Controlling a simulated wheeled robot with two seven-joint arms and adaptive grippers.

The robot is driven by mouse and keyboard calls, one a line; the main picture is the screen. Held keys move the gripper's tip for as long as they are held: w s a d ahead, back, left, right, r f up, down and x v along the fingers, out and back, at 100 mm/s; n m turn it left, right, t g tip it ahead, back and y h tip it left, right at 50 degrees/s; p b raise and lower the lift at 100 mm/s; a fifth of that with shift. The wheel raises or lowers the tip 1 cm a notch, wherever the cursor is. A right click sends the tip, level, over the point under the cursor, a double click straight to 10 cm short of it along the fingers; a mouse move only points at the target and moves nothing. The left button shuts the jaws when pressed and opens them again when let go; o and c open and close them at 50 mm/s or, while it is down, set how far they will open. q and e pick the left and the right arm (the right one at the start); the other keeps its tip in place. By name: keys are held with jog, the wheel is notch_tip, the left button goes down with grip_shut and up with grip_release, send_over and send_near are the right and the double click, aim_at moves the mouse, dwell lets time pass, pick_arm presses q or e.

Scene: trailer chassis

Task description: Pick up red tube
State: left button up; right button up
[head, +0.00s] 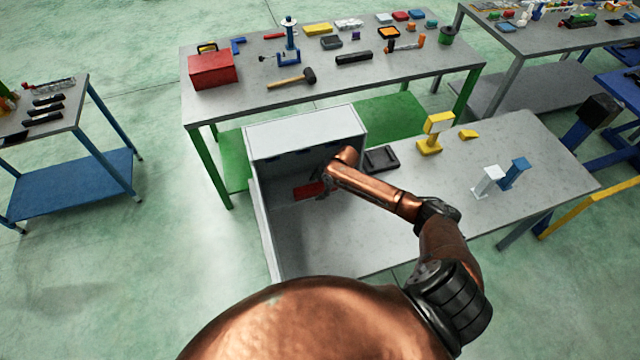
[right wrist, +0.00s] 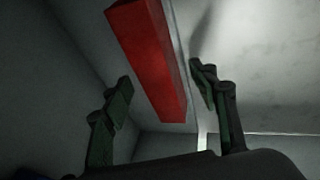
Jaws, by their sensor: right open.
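A red tube (head: 308,190), square-edged like a bar, lies inside the grey open-fronted box (head: 305,130) on the near table. It also shows in the right wrist view (right wrist: 148,55), running from the top edge down toward the middle. My right gripper (head: 326,183) reaches into the box beside the tube's right end. In the right wrist view my right gripper (right wrist: 162,80) is open, with a finger on either side of the tube's near end; I see no contact. My left gripper is not in view.
The box's walls and top lie close around my right gripper. A black tray (head: 381,159) sits right of the box. A yellow stand (head: 434,135), a white stand (head: 488,182) and a blue stand (head: 514,173) stand farther right. The table's front middle is clear.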

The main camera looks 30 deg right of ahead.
jog(key=shift+w+f, duration=0.1)
jog(key=shift+f, duration=0.15)
jog(key=shift+c, duration=0.6)
grip_shut()
